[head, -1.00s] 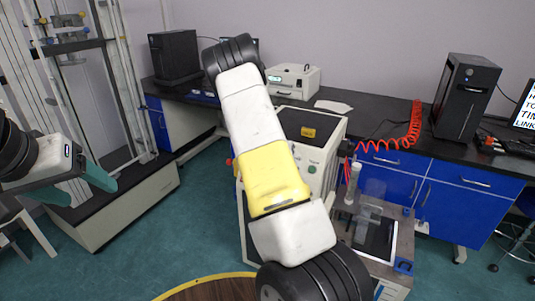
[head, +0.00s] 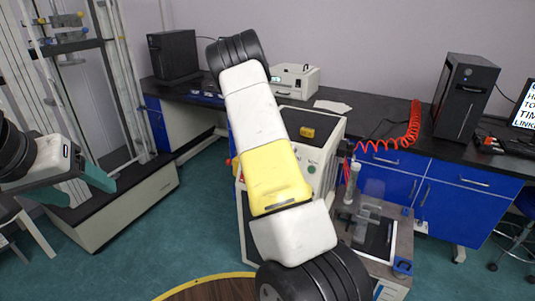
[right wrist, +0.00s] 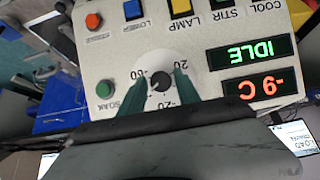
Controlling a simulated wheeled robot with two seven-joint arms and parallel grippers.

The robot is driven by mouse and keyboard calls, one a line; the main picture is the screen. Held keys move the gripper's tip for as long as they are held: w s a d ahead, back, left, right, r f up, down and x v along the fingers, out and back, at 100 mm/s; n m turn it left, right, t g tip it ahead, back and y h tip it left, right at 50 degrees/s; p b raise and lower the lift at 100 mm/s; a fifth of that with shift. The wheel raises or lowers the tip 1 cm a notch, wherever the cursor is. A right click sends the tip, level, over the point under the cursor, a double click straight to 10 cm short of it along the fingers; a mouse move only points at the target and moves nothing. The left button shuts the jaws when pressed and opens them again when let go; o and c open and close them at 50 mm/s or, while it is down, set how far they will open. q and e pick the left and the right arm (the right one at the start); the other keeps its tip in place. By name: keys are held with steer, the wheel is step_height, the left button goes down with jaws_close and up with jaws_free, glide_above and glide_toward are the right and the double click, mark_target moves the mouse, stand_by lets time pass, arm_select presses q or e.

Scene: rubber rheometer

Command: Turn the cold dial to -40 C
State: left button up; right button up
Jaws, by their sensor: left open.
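The cold dial (right wrist: 161,85) is a white round dial with a dark central knob and printed numbers, on a pale panel that appears upside down in the right wrist view. My right gripper (right wrist: 162,76) has its two green fingers on either side of the knob, apart from each other, with a small gap seeming to show around the knob. The red display (right wrist: 266,88) reads -9 C and the green display (right wrist: 251,52) reads IDLE. In the head view my right arm hides the dial. My left gripper (head: 80,188) is open and empty at the left.
On the panel, a green SOAK button (right wrist: 104,89), an orange button (right wrist: 93,21) and a blue button (right wrist: 132,9) lie near the dial. In the head view the white machine (head: 322,128) stands before a black bench. A red coiled hose (head: 412,122) hangs at the right.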

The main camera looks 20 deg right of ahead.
steer(key=shift+o, duration=0.6)
steer(key=shift+r, duration=0.1)
steer(key=v, duration=0.7)
steer(key=shift+r, duration=0.3)
steer(key=shift+s+a, duration=0.15)
